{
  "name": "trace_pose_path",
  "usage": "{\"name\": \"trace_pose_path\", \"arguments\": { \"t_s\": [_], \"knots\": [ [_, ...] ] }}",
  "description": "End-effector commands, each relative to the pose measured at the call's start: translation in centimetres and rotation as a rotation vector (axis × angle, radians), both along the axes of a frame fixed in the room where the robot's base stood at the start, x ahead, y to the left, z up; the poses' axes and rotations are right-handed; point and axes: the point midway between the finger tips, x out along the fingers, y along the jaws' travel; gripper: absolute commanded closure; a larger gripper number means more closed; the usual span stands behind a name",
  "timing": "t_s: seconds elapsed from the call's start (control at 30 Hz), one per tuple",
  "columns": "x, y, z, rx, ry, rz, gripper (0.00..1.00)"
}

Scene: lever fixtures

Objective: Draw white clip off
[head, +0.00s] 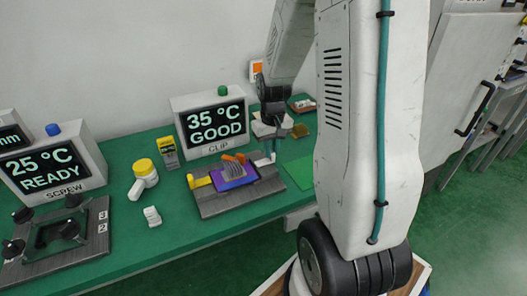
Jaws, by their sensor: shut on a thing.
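The clip fixture (212,205) is a dark grey base on the green bench, in front of the display marked CLIP. It carries a purple-blue plate with a grey finned part (237,167) and orange pieces on top. A yellow clip (200,182) sits at its left side. My gripper (271,151) points down at the fixture's right end and appears shut on the small white clip (264,160) there. The fingertips and the clip are tiny and partly hidden, so I cannot tell whether the clip still touches the fixture.
The display (213,122) reads 35 °C GOOD. A second display (50,170) reads 25 °C READY, behind the screw fixture (65,238). A yellow-capped bottle (146,172) and a yellow meter (168,153) stand between. A green mat (300,172) lies right of the clip fixture.

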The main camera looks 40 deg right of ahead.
Motion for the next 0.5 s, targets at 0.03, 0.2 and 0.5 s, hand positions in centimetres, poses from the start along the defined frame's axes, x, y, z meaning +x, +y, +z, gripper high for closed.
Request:
{"name": "trace_pose_path", "arguments": {
  "t_s": [0.03, 0.2, 0.5],
  "knots": [
    [-0.07, -0.27, 0.04, -0.002, 0.001, -0.001, 1.00],
    [-0.12, -0.46, 0.05, -0.002, 0.000, -0.003, 1.00],
    [-0.03, -0.23, 0.04, -0.002, 0.000, 0.000, 0.64]
  ]
}}
